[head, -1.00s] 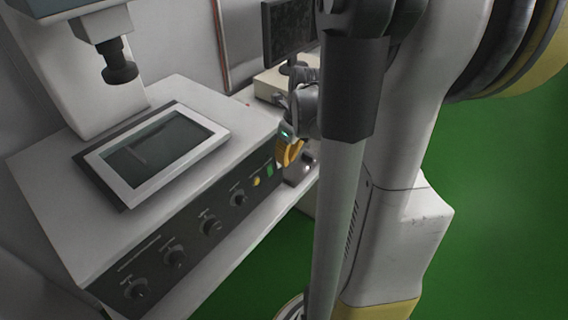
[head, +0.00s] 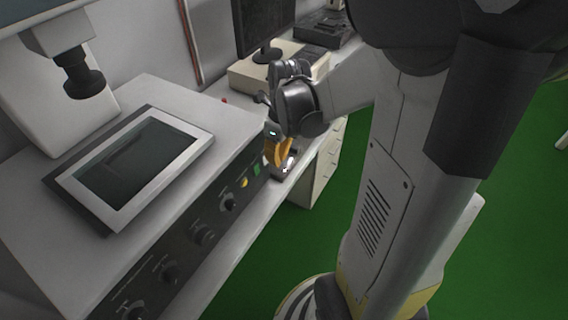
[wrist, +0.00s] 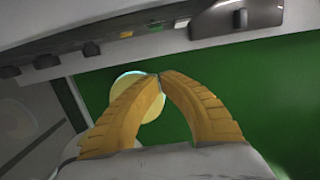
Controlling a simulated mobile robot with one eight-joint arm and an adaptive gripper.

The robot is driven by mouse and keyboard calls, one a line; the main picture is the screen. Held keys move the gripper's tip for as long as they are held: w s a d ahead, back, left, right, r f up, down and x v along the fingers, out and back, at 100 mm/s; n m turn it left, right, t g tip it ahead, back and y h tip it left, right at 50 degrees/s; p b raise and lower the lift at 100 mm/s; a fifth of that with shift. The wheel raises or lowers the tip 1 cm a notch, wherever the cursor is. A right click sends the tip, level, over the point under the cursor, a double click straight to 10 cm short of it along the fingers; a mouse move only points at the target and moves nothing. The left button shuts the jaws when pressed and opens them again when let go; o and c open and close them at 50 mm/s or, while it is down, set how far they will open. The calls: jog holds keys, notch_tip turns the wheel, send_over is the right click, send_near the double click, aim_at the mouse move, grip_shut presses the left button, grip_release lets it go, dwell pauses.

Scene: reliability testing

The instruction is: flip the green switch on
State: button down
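The green switch (head: 257,168) is a small green rectangle at the right end of the machine's dark front panel (head: 190,228). Whether the switch is on or off cannot be seen.
Several black knobs (head: 202,233) line the panel left of the switch. A framed screen (head: 135,165) is on top of the machine. A monitor (head: 263,25) on a beige box (head: 250,72) stands behind. Green floor (head: 265,250) is open in front.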

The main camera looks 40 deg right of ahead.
aim_at(257, 169)
jog(key=shift+a, duration=0.1)
jog(key=shift+f, duration=0.1)
jog(key=w+a+f+b, duration=0.1)
jog(key=w+f+b, duration=0.3)
jog(key=f, duration=0.6)
jog(key=shift+w+a+f+b, duration=0.15)
jog(key=shift+w+a+b, duration=0.25)
jog(key=shift+b, duration=0.45)
